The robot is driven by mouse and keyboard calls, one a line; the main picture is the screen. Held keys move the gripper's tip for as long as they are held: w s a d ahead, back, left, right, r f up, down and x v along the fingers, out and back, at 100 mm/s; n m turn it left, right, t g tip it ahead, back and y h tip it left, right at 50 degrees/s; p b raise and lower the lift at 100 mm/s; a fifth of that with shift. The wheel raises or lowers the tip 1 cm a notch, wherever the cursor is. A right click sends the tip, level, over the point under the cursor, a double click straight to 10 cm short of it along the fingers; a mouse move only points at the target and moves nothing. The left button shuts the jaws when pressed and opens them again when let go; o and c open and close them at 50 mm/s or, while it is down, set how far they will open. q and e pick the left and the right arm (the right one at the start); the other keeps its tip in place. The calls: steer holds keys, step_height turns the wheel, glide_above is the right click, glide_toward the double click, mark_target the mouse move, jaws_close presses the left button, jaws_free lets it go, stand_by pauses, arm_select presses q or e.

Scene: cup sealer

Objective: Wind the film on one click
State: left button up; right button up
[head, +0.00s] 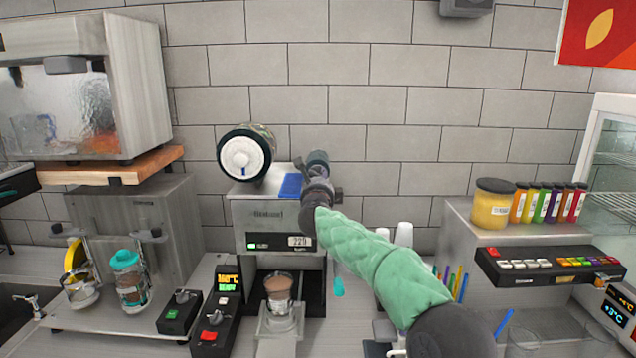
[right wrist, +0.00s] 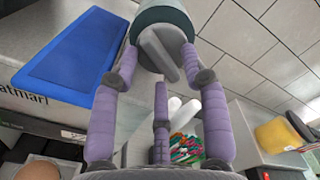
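The cup sealer (head: 262,214) stands mid-scene against the tiled wall. A large film roll (head: 243,158) with a white end disc sits on its upper left. A blue pad (head: 291,186) lies on its top and also shows in the right wrist view (right wrist: 75,48). My right gripper (head: 318,178) is at the sealer's upper right. In the right wrist view, its purple fingers (right wrist: 160,62) stand apart on either side of a grey bar-shaped knob (right wrist: 158,50) on a dark teal roll end (right wrist: 163,14). I cannot tell whether they touch it. My left gripper is out of view.
A filled cup (head: 279,290) sits in the sealer's holder below. Left are a control box (head: 215,318) and a stand with two jars. Right are white cups (head: 403,234), coloured straws (right wrist: 186,149), a yellow tub (head: 492,204) and a button panel (head: 550,267).

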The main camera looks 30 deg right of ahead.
steer(key=shift+s, duration=0.1)
steer(key=v, duration=1.2)
stand_by(0.4)
